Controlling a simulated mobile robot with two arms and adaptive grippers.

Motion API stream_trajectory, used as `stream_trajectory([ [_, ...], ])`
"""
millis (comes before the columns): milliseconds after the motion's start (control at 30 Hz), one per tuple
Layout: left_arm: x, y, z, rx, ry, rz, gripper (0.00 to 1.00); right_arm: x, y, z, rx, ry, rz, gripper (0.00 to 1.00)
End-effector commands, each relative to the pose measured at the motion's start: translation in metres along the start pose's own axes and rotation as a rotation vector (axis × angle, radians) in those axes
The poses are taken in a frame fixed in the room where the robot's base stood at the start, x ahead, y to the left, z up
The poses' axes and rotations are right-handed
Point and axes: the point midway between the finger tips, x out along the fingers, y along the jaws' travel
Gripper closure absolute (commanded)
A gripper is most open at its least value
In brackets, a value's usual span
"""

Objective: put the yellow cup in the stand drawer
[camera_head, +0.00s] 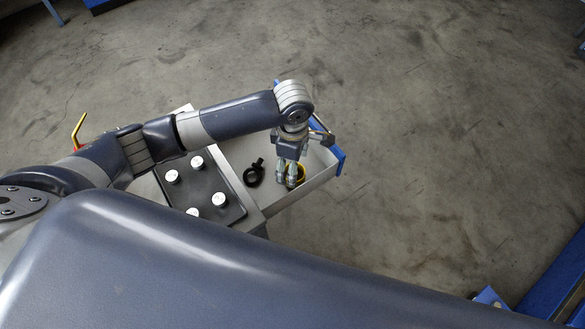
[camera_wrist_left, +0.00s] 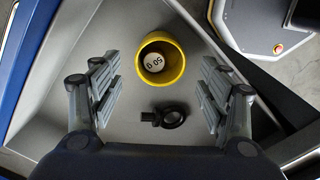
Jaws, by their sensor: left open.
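The yellow cup (camera_wrist_left: 178,72) stands inside the open stand drawer (camera_wrist_left: 210,134), with a white disc marked with digits (camera_wrist_left: 154,62) in it. In the head view the cup (camera_head: 300,172) is partly hidden behind my left gripper (camera_head: 288,178). In the left wrist view my left gripper (camera_wrist_left: 160,97) is open, with its fingers apart on either side and the cup between and beyond them. The drawer (camera_head: 318,172) is pulled out to the right of the stand. My right gripper is not in view.
A black ring-shaped clamp (camera_head: 254,174) lies in the drawer beside the cup. The stand top holds a black mat (camera_head: 208,200) with several white knobs. A blue edge (camera_head: 340,158) borders the drawer front.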

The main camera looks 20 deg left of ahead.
Motion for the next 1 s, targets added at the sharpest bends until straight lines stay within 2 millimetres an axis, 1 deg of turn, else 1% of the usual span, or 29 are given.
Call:
stream_trajectory([
  [33,-0.014,0.001,0.001,0.001,-0.003,0.004,0.31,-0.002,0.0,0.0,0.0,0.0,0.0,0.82],
  [200,-0.049,0.001,0.001,0.002,-0.002,0.003,0.31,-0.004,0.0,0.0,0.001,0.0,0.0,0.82],
  [300,-0.063,0.0,0.0,0.001,-0.001,0.002,0.31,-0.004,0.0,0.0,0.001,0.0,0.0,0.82],
  [400,-0.072,0.001,0.0,0.0,0.0,0.001,0.31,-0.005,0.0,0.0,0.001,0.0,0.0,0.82],
  [567,-0.078,0.0,0.0,0.0,0.001,0.0,0.31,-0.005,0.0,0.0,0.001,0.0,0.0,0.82],
  [1000,-0.078,0.0,0.0,0.0,0.001,0.0,0.31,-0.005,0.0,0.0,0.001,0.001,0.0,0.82],
])
